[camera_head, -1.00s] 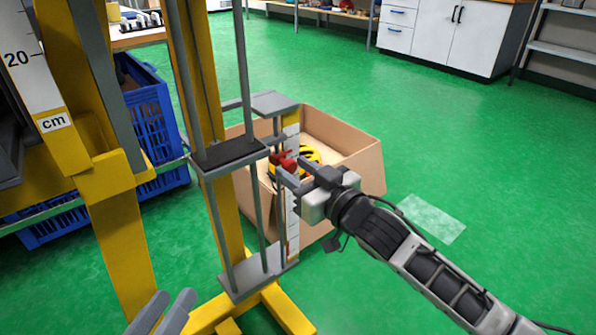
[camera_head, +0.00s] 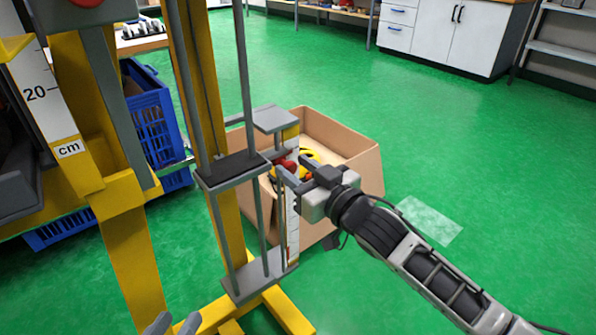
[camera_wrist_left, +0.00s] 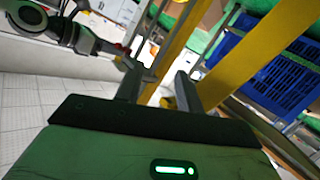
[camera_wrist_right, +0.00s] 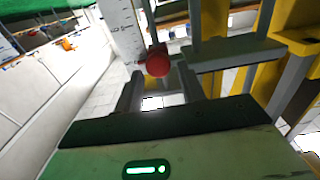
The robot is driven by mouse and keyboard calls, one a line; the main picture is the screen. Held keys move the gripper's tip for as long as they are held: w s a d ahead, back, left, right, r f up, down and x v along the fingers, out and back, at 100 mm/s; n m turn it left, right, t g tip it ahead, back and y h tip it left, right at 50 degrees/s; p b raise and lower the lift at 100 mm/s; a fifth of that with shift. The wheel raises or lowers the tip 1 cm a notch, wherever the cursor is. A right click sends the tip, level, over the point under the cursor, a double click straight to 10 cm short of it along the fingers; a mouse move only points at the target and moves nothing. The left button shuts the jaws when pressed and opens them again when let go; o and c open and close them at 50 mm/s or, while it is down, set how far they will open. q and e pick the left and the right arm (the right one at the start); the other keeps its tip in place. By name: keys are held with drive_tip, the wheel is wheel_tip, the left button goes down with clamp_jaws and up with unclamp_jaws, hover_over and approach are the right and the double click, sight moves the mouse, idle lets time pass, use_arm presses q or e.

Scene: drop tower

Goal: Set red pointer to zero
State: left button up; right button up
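The red pointer (camera_head: 287,165) is by the white ruler strip (camera_head: 293,220) on the tower's right side, partly hidden by my right gripper. In the right wrist view its round red knob (camera_wrist_right: 158,62) shows just beyond the fingertips, between them. My right gripper (camera_head: 294,171) is open around or just short of the knob; contact cannot be told. The pointer's reading is not legible. My left gripper (camera_head: 174,325) shows only as fingertips at the bottom edge. In the left wrist view its fingers (camera_wrist_left: 158,82) are apart, with nothing clearly held.
The tower's grey platform (camera_head: 235,171) and rods stand left of my right gripper. A nearer yellow frame carries a cm scale (camera_head: 45,95). A cardboard box (camera_head: 350,165) stands behind the ruler, and a blue crate (camera_head: 155,130) at left. Green floor is free at right.

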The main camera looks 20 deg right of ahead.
drive_tip(key=shift+o, duration=0.2)
drive_tip(key=shift+f, duration=0.1)
drive_tip(key=shift+s, duration=0.1)
drive_tip(key=shift+s+d, duration=0.1)
drive_tip(key=shift+s, duration=0.15)
use_arm(q)
drive_tip(key=a+f+g+y+p, duration=0.1)
drive_tip(key=p, duration=0.2)
drive_tip(key=shift+s+f+m, duration=0.1)
drive_tip(key=shift+f+m, duration=0.1)
drive_tip(key=shift+m, duration=0.1)
use_arm(e)
drive_tip(key=v, duration=1.5)
drive_tip(key=shift+s, duration=0.15)
drive_tip(key=shift+d, duration=0.1)
